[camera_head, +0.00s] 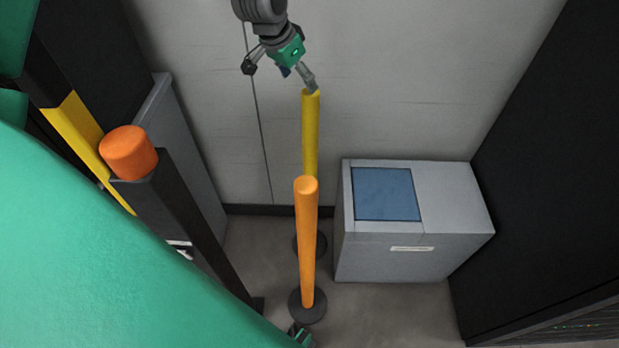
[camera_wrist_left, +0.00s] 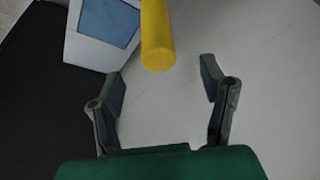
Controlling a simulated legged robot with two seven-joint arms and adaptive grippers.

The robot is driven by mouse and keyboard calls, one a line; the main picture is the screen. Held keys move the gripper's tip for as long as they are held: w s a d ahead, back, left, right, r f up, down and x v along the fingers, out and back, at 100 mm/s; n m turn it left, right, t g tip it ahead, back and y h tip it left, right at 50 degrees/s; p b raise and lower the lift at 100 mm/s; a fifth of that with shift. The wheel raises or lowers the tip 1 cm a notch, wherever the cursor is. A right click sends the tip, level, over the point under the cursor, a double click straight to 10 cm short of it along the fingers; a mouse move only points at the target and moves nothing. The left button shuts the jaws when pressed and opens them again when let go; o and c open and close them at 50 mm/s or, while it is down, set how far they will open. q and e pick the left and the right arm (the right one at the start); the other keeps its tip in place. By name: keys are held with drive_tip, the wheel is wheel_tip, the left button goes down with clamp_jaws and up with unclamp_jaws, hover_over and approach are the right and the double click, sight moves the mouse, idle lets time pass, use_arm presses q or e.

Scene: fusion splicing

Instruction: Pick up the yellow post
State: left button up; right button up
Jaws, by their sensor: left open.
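The yellow post (camera_head: 311,135) stands upright near the back wall, partly hidden by an orange post in front of it. Its top end also shows in the left wrist view (camera_wrist_left: 157,40), ahead of and roughly between the fingers. My left gripper (camera_head: 280,74) is at the top of the head view, open and empty. One finger is close to the post's top in that view; I cannot tell whether it touches. In the left wrist view, the spread fingers (camera_wrist_left: 162,78) have nothing between them. A small dark and green part at the bottom edge may be my right gripper, mostly hidden.
The orange post (camera_head: 306,240) stands on a dark round base in front of the yellow one. A grey box with a blue panel (camera_head: 440,200) is to the right. A thick orange-topped dark post (camera_head: 128,152) is at left. A black cabinet (camera_head: 560,170) bounds the right side.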

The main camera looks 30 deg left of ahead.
sight(307, 94)
use_arm(q)
drive_tip(key=x, duration=0.6)
drive_tip(key=shift+d+f, duration=0.15)
drive_tip(key=shift+d, duration=0.1)
drive_tip(key=x, duration=0.5)
drive_tip(key=shift+s+a+f, duration=0.2)
drive_tip(key=shift+a+f, duration=0.05)
drive_tip(key=shift+f, duration=0.05)
drive_tip(key=shift+r, duration=0.1)
drive_tip(key=shift+d, duration=0.15)
clamp_jaws()
drive_tip(key=shift+r, duration=0.15)
